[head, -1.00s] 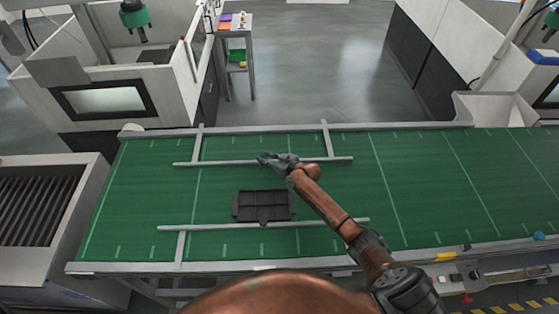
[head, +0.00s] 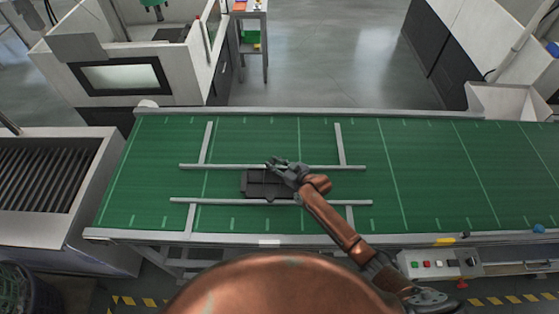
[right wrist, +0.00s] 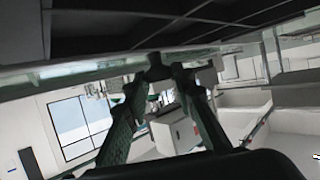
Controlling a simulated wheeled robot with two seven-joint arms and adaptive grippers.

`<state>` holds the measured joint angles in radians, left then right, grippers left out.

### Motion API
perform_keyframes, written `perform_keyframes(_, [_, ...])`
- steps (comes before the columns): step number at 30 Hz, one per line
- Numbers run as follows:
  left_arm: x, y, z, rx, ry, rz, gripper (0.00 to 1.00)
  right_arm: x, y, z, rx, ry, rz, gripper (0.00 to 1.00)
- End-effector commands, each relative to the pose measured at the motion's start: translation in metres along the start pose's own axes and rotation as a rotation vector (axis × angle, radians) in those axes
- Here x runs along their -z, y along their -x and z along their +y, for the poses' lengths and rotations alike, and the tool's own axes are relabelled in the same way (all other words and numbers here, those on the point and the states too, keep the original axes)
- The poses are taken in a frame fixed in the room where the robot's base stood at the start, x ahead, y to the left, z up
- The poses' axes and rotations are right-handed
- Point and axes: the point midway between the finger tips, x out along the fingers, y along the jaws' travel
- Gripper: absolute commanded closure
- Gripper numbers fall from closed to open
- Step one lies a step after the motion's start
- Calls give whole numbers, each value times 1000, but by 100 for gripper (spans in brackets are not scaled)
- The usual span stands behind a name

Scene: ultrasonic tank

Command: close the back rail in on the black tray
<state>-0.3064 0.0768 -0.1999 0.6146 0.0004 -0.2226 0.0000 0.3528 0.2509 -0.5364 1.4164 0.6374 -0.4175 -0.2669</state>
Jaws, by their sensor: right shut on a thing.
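The black tray (head: 255,184) lies on the green belt between two thin grey rails, its front edge by the front rail (head: 230,201). The back rail (head: 225,167) runs along the tray's back edge, with little or no gap visible. My right gripper (head: 279,166) is at the back rail above the tray's right half, shut on the rail, and hides part of rail and tray. In the right wrist view, the gripper's fingers (right wrist: 157,68) meet at the rail, with the dark tray (right wrist: 120,25) beyond. My left gripper is not in view.
The green belt (head: 440,180) is clear to the right. A control box (head: 440,263) with buttons is at the front edge.

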Motion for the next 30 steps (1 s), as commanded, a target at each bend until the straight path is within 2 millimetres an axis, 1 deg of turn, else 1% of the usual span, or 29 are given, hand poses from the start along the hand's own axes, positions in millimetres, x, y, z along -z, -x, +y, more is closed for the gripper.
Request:
perform_keyframes(2, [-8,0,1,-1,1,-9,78,-3,0,-2,3,-2,-5,100])
perform_keyframes(5, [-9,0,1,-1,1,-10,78,-4,0,-2,3,-2,-5,100])
perform_keyframes(6, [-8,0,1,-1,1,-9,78,-4,0,-2,3,-3,-5,76])
perform_keyframes(8, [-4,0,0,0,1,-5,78,-4,0,-2,3,-3,-4,72])
perform_keyframes(13, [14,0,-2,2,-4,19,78,-3,1,-1,0,-4,-3,60])
perform_keyframes(16, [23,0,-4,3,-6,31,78,-2,1,0,0,-4,-2,59])
perform_keyframes(19, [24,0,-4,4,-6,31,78,-2,1,0,-1,-3,-1,59])
perform_keyframes(21, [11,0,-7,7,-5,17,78,-2,2,0,-1,-3,-1,59])
perform_keyframes(23, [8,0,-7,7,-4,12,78,-2,4,0,-1,-3,-1,59])
perform_keyframes(26, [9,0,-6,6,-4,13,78,-3,12,1,-2,-4,-1,59])
perform_keyframes(30, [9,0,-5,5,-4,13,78,-3,36,0,-1,-3,-1,59])
